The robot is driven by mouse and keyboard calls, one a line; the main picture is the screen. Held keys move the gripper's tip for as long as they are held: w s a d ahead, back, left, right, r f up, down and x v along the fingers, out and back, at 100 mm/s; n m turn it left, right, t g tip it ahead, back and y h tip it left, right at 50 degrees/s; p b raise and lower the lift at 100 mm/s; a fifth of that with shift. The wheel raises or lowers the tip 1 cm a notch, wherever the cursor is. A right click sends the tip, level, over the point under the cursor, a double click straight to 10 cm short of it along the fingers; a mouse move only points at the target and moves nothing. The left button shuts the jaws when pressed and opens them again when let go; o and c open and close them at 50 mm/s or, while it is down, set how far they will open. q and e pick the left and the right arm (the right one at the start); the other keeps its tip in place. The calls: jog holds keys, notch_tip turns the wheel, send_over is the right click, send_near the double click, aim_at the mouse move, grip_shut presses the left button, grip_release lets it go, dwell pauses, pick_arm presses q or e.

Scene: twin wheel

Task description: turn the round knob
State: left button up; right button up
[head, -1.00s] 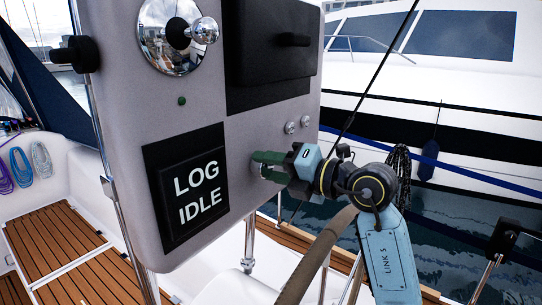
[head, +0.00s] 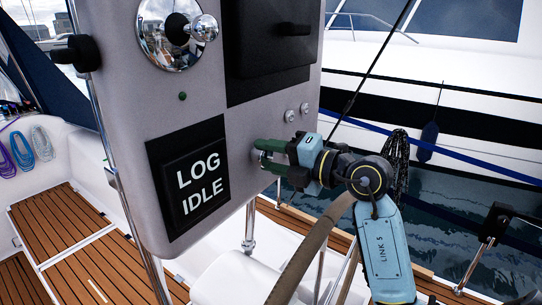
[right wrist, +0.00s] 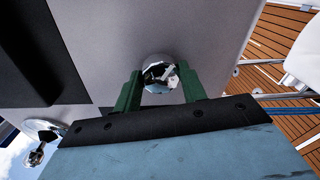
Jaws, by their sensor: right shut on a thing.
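A round, shiny chrome knob (right wrist: 160,74) sits on the grey panel in the right wrist view, between the two green fingers of my right gripper. In the head view my right gripper (head: 263,153) is at the panel's lower right, shut on the knob, with one finger above it and one below. The fingers hide most of the knob there. The grey panel (head: 225,100) carries a black square display (head: 190,185) reading "LOG IDLE". My left gripper is not in view.
A chrome lever fitting (head: 170,35) and a black box (head: 265,45) stand out from the panel above. A wheel rim (head: 312,250) passes below my right arm.

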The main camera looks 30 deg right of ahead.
jog(key=o, duration=1)
jog(key=shift+s, duration=0.1)
jog(key=shift+b+v, duration=1.65)
jog(key=shift+v, duration=4.95)
